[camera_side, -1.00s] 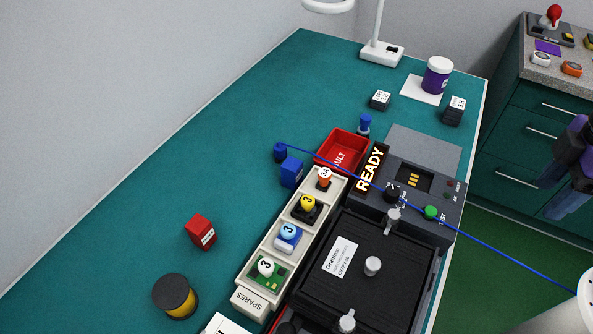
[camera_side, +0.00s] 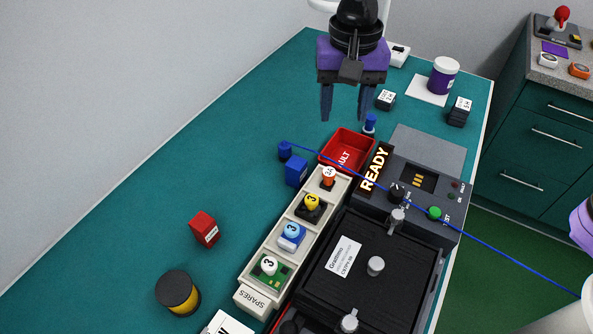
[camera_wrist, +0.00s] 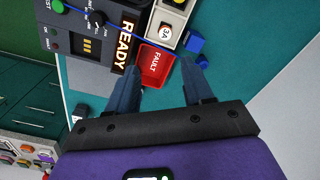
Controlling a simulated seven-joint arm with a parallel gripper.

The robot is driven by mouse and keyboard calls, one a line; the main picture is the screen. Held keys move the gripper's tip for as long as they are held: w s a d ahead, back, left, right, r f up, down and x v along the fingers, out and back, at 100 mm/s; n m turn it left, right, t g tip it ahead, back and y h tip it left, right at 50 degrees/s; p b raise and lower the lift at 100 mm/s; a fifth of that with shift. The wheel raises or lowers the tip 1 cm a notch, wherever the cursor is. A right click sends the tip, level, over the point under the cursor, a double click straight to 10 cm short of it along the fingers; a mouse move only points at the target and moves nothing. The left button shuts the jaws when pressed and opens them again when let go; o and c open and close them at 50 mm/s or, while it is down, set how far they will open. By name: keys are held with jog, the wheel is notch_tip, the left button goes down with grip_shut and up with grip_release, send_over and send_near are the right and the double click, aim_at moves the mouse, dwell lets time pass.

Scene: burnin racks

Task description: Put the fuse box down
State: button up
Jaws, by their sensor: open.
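My gripper (camera_side: 344,112) is open and empty above the back of the teal table, beyond the red FAULT bin (camera_side: 347,151). In the wrist view its two fingers (camera_wrist: 161,70) are apart with nothing between them. I cannot tell for sure which thing is the fuse box. A small dark box with a white printed top (camera_side: 385,100) sits on the table just right of the fingers in the side view. A similar, taller one (camera_side: 459,112) stands further right near the table edge. Both rest on the table.
The spares tray (camera_side: 249,298) holds several numbered parts. Right of it are a black lidded unit (camera_side: 398,270) and a READY sign (camera_side: 374,168). A blue cable (camera_side: 480,243) crosses the unit. Blue (camera_side: 296,172) and red (camera_side: 204,229) blocks stand left; the left table is mostly clear.

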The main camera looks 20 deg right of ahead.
aim_at(295, 164)
jog(key=w+a+f+m, duration=0.2)
jog(key=w+a+m, duration=0.4)
jog(key=a, duration=0.1)
notch_tip(295, 164, down, 12)
jog(key=shift+s+d+f, duration=0.15)
jog(key=shift+f, duration=0.05)
jog(key=shift+d+f, duration=0.15)
jog(key=shift+f, duration=2.5)
jog(key=c, duration=0.8)
